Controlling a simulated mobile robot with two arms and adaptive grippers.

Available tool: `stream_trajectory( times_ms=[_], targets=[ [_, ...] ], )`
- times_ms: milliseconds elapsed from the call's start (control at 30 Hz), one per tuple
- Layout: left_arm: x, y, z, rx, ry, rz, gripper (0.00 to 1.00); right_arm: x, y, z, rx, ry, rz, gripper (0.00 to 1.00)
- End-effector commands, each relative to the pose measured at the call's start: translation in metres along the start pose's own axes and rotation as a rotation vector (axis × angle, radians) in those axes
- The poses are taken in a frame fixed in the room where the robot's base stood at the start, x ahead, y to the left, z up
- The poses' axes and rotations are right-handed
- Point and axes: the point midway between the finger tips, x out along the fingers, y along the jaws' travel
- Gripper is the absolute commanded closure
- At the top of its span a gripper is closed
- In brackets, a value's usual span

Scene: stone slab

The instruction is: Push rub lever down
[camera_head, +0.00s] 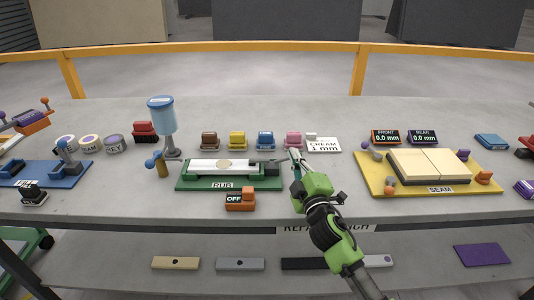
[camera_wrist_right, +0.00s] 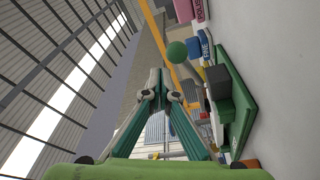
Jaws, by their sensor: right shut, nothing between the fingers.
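The green RUB station (camera_head: 190,183) stands on the slab left of my right gripper, with a white bar across it. A thin dark grey lever (camera_head: 267,160) reaches from its right end toward my gripper; its tip is hidden or too small to tell in the head view. My right gripper (camera_head: 294,154) is shut and empty at the station's right end. In the right wrist view, the fingertips (camera_wrist_right: 160,76) meet just left of a green ball knob (camera_wrist_right: 177,50), which looks apart from them. The station's green base (camera_wrist_right: 242,105) is at the right. My left gripper is not in view.
An orange OFF sign (camera_head: 240,200) stands in front of the station. Several coloured blocks and a white CREAM card (camera_head: 324,145) stand behind. The yellow SEAM station (camera_head: 410,190) is to the right.

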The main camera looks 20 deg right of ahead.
Motion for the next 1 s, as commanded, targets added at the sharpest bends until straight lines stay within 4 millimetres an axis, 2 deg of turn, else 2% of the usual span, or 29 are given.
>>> stream_trajectory(
  times_ms=[300, 1000],
  targets=[
    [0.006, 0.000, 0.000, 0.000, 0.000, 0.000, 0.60, -0.003, -0.006, 0.011, 0.000, -0.001, -0.001, 1.00],
    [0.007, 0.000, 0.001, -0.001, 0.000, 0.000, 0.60, -0.003, -0.009, 0.015, 0.000, -0.006, -0.004, 1.00]
  ],
)
